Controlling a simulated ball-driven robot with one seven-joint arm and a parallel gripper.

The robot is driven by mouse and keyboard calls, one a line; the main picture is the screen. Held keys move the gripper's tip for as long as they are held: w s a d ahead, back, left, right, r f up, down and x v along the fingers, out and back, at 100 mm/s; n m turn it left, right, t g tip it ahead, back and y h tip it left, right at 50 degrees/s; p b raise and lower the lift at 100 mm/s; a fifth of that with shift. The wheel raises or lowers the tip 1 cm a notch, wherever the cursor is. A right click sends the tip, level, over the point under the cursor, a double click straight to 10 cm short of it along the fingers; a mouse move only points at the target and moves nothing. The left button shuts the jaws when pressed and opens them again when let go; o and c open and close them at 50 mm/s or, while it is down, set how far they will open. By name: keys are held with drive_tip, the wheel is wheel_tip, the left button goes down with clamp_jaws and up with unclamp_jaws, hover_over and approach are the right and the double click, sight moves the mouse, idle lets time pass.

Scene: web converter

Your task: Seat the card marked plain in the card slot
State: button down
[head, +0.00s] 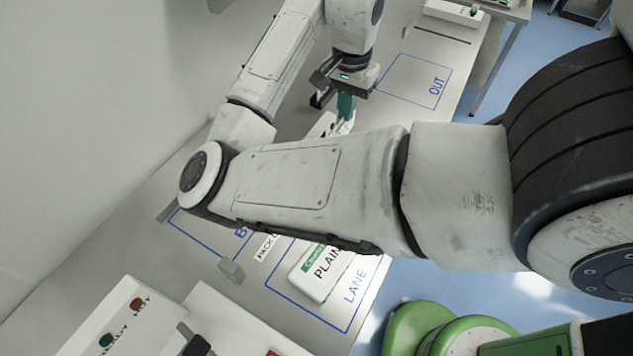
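My gripper (345,108) points down over the bench at the upper middle, left of the OUT outline. Teal-green parts show at its tip; I cannot tell whether these are fingers alone or include a held card. A small white object (321,126) shows just below and left of the tip, partly hidden by my arm. A white block with a green band, lettered PLAIN (318,276), lies in the blue LANE outline, its upper right part covered by my arm. I cannot make out a separate card marked plain or the card slot.
The OUT outline (416,80) is empty. A white unit (455,12) stands at the bench's far end. A grey block (231,269) is left of the PLAIN block. A panel with green and brown buttons (122,322) is at lower left. The wall borders the left.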

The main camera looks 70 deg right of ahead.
sight(342, 127)
drive_tip(key=f, duration=0.4)
drive_tip(key=shift+w+a+f, duration=0.15)
drive_tip(key=shift+a+f, duration=0.2)
drive_tip(key=shift+a, duration=0.05)
wheel_tip(342, 127, down, 5)
drive_tip(key=b, duration=0.3)
drive_tip(key=shift+d+f, duration=0.1)
drive_tip(key=shift+f+b, duration=0.1)
drive_tip(key=shift+b, duration=0.2)
drive_tip(key=c, duration=1.8)
unclamp_jaws()
drive_tip(key=o, duration=0.4)
wheel_tip(342, 127, up, 12)
drive_tip(key=shift+r, duration=0.15)
